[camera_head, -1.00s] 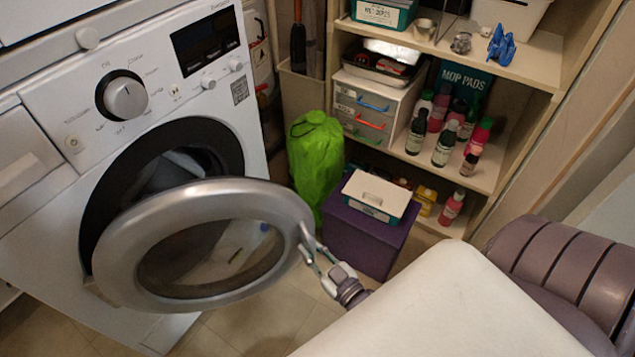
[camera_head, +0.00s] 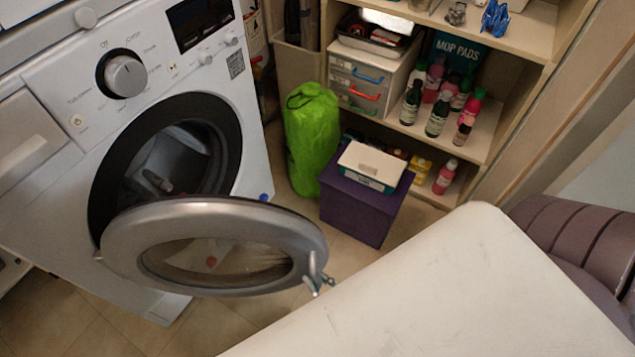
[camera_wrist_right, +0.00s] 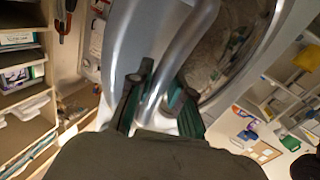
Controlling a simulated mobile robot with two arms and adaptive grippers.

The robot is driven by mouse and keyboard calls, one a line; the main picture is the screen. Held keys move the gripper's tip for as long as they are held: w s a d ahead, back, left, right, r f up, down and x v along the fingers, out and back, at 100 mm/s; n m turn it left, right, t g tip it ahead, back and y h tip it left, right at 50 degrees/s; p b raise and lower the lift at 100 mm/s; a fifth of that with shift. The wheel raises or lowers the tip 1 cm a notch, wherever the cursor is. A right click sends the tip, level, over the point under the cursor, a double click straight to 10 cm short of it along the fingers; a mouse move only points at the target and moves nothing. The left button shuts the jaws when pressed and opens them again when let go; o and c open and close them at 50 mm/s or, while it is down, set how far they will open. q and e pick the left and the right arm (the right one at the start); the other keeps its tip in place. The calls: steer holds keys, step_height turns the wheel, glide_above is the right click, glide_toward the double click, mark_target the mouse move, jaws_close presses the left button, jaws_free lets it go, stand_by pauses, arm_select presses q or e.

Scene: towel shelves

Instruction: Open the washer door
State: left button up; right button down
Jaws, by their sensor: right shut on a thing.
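The washer (camera_head: 225,95) stands at the left in the head view. Its round door (camera_head: 122,243) is swung well out from the dark opening (camera_head: 165,170), hinged at the left side. My right gripper (camera_head: 318,284) is at the door's right rim; only its fingertips show past my pale arm. In the right wrist view the two fingers of my right gripper (camera_wrist_right: 158,105) sit on either side of the curved silver handle (camera_wrist_right: 178,60) and are shut on it. My left gripper is in neither view.
A purple box (camera_head: 355,212) with a white-lidded container (camera_head: 372,162) on top stands right of the door. A green bag (camera_head: 312,140) stands behind it. Shelves (camera_head: 490,140) with several bottles are at the right. Bare tiled floor (camera_head: 70,320) shows below the washer.

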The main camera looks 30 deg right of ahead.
steer(key=shift+s+d+f, duration=0.15)
steer(key=shift+f, duration=0.1)
steer(key=c, duration=1.1)
jaws_free()
steer(key=shift+o, duration=0.2)
steer(key=shift+r, duration=0.1)
steer(key=s+d, duration=0.1)
steer(key=s, duration=1)
steer(key=shift+s+d, duration=0.35)
steer(key=shift+s, duration=0.05)
